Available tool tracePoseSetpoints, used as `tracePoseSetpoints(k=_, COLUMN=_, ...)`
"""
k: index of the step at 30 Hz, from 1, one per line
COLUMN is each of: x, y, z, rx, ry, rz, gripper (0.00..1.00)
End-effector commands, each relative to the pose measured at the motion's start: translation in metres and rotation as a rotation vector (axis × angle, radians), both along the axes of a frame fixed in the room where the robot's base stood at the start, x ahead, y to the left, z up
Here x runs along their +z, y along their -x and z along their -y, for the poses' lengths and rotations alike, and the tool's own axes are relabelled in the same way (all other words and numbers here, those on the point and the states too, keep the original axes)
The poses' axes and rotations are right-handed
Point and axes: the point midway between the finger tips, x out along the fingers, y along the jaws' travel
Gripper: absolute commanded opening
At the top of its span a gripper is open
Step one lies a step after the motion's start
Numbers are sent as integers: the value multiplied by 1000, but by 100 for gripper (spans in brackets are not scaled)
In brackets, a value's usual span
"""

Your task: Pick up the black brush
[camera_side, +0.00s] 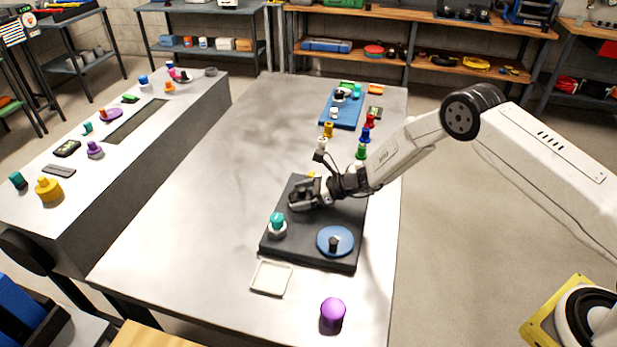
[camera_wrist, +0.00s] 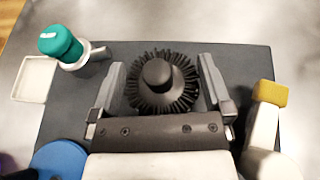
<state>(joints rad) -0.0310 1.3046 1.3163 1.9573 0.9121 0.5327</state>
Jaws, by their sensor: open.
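The black brush (camera_wrist: 163,76) stands on a dark board (camera_wrist: 225,62), with its round knob up and bristles fanned out all round. In the wrist view it lies between the two spread fingers of my gripper (camera_wrist: 162,82), with a narrow gap on each side. My gripper is open and holds nothing. In the side view my gripper (camera_side: 300,197) is low over the back left part of the board (camera_side: 290,248), and it hides the black brush there.
A yellow-topped piece (camera_wrist: 270,92) is right of my gripper. An empty white tray (camera_side: 271,278) and a purple cylinder (camera_side: 332,313) are in front.

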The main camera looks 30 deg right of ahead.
Motion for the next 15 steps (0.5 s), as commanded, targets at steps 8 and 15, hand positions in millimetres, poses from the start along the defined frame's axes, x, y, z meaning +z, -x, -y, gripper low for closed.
tracePoseSetpoints(k=8, x=0, y=0, z=0, rx=0, ry=0, rz=0, gripper=100)
tracePoseSetpoints(k=15, x=0, y=0, z=0, rx=0, ry=0, rz=0, gripper=43)
